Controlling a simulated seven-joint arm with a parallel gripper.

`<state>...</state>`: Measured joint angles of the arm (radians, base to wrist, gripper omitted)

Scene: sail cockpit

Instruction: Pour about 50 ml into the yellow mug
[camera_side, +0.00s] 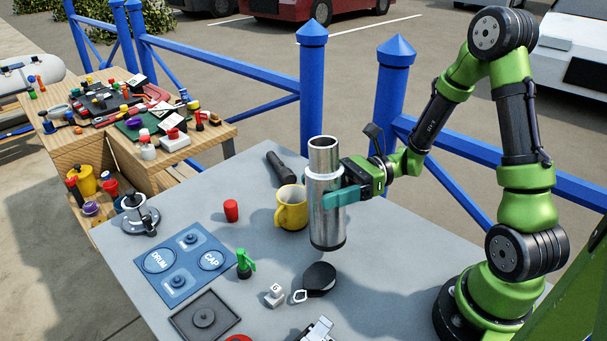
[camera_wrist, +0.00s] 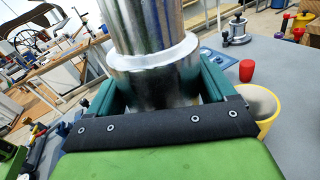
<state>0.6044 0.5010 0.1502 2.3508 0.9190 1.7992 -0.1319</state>
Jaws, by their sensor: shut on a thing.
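A silver metal flask (camera_side: 327,215) with a narrower open neck stands upright in my gripper (camera_side: 345,196). The gripper's teal fingers are shut around its middle. In the wrist view the flask (camera_wrist: 155,75) fills the space between the fingers (camera_wrist: 160,95), and its top is out of frame. In the side view I cannot tell whether its base touches the table. The yellow mug (camera_side: 291,212) stands upright on the grey table just left of the flask, partly hidden by it. The mug (camera_wrist: 264,106) also shows right of the gripper in the wrist view. Its contents are not visible.
A red cap (camera_side: 231,210) and a black torch-like object (camera_side: 279,167) lie near the mug. A blue DRUM/CAP board (camera_side: 180,262), green fitting (camera_side: 244,263), white cube (camera_side: 274,295) and black round block (camera_side: 319,278) are in front. A blue railing (camera_side: 313,80) runs behind the table.

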